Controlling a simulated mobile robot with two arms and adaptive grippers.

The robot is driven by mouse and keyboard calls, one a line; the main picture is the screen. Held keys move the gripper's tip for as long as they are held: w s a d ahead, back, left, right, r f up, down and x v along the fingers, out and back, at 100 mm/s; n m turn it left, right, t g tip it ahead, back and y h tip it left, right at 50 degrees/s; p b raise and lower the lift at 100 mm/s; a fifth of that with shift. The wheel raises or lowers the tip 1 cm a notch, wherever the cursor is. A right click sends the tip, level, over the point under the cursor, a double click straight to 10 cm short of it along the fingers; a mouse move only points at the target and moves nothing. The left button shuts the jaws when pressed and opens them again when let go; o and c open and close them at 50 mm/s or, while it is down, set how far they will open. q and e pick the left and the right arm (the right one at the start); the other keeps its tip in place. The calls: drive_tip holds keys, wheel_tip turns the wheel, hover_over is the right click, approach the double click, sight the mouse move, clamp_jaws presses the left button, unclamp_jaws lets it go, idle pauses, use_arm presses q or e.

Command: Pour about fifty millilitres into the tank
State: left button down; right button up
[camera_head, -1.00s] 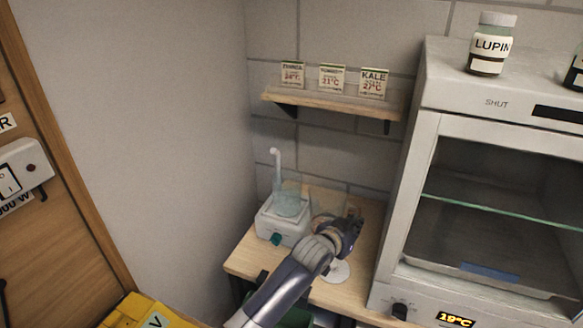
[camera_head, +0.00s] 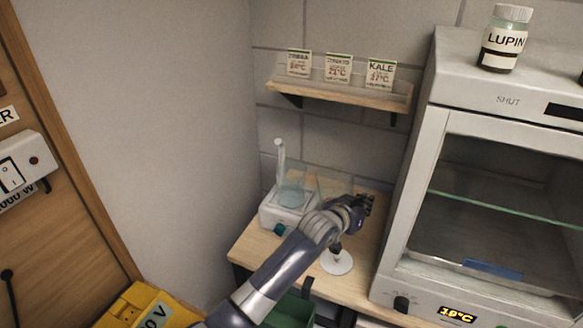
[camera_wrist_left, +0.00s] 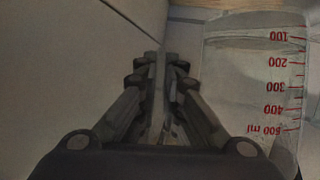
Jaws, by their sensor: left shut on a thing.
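A clear measuring jug (camera_wrist_left: 248,95) with red marks from 100 to 500 ml fills the right of the left wrist view, its numbers upside down. A line like a liquid surface shows near its 100 mark. My left gripper (camera_wrist_left: 162,62) is shut beside it, on what looks like its handle; the grip itself is mostly hidden. In the head view my left gripper (camera_head: 362,203) is above the bench, right of a white device (camera_head: 272,213) with a clear tank (camera_head: 291,195) and upright tube. The jug is hard to make out there. My right gripper is out of view.
The wooden bench (camera_head: 252,247) has a white disc (camera_head: 337,264) with a small dark part above it. A grey cabinet (camera_head: 410,200) bounds the right, and a wall the left. A shelf (camera_head: 345,93) with seed packets hangs above. A green bin (camera_head: 290,311) is below.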

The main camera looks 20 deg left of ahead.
sight(355, 185)
use_arm(q)
drive_tip(key=a+r+n, duration=0.1)
drive_tip(key=r, duration=0.1)
drive_tip(key=r+n+h, duration=0.1)
drive_tip(key=a+r+h+b, duration=0.1)
drive_tip(key=r, duration=0.1)
drive_tip(key=shift+w+a+r+n, duration=0.3)
drive_tip(key=shift+w+a+n, duration=0.05)
drive_tip(key=shift+w+n, duration=0.05)
drive_tip(key=w+a+r+n+h+b, duration=0.1)
drive_tip(key=a+r+n+h, duration=0.1)
drive_tip(key=a+r+n, duration=0.3)
drive_tip(key=shift+a+r+t+h, duration=0.15)
drive_tip(key=shift+r+t+h, duration=0.25)
drive_tip(key=shift+r, duration=1.7)
drive_tip(key=shift+w+a+r+n, duration=0.15)
drive_tip(key=shift+a+r+n, duration=0.2)
drive_tip(key=shift+r+n, duration=0.15)
drive_tip(key=shift+w+a+r+n+h, duration=0.1)
drive_tip(key=shift+a+r+n+h, duration=0.2)
drive_tip(key=shift+a+r+n, duration=0.15)
